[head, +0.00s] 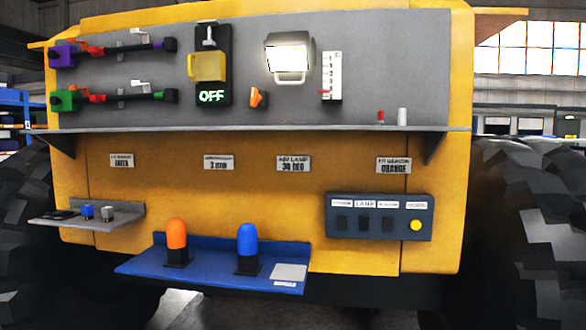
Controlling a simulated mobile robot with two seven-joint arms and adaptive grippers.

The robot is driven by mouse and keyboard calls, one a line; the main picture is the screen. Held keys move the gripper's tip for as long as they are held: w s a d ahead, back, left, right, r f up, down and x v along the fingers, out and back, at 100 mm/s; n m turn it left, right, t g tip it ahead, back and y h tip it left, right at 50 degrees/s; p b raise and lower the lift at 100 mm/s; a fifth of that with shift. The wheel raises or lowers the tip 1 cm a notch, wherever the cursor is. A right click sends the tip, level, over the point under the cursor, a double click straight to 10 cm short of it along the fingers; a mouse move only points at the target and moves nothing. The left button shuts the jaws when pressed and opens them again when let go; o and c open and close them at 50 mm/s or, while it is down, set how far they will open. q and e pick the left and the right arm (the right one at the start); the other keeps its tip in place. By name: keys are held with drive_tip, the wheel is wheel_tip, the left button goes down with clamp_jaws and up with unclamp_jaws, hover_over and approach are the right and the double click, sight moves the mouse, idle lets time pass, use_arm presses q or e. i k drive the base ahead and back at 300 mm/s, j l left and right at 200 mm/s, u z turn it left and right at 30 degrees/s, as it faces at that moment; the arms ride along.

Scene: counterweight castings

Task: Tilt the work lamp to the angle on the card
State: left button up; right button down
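The work lamp (289,58) is mounted on the grey panel at upper middle. Its lit white face looks toward me, with a grey handle-like loop at its lower edge. Its exact tilt cannot be read from here. The lamp card (293,164) on the yellow body below the shelf appears to read "ADJ LAMP 30 DEG", though its print is small. Neither of my grippers shows in the head view.
A grey shelf (270,129) juts out below the panel. A yellow-covered switch box (208,68) showing "OFF", an orange knob (258,98) and a white scale (332,78) flank the lamp. A blue tray (210,273) holds orange and blue beacons.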

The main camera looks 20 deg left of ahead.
sight(291, 50)
drive_tip(key=i+j, duration=0.1)
drive_tip(key=j, duration=0.3)
drive_tip(key=i+j, duration=0.1)
drive_tip(key=j, duration=0.25)
drive_tip(key=i+j, duration=0.1)
drive_tip(key=j, duration=0.3)
drive_tip(key=j+z, duration=0.3)
drive_tip(key=i+j+z, duration=0.1)
drive_tip(key=j+z, duration=0.15)
drive_tip(key=j, duration=0.2)
